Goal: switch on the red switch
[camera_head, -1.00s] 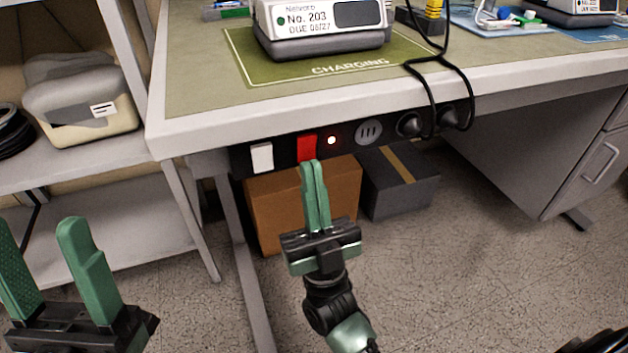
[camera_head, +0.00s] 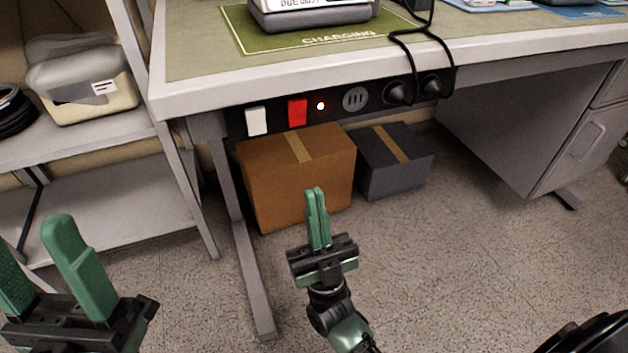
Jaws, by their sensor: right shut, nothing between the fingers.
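The red switch (camera_head: 297,112) sits on the black power strip (camera_head: 378,96) under the desk's front edge. My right gripper (camera_head: 316,192) is shut and empty. It points up, below the red switch in the picture and apart from it, in front of the brown box. My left gripper (camera_head: 35,240) is at the lower left with its fingers spread open, nothing between them.
The desk (camera_head: 230,81) carries a pump (camera_head: 316,14) on a green charging mat (camera_head: 240,36). Two black plugs with a cable sit at the strip's right. A brown box (camera_head: 270,185) and a grey box (camera_head: 395,178) stand beneath. A shelf (camera_head: 100,215) is at left.

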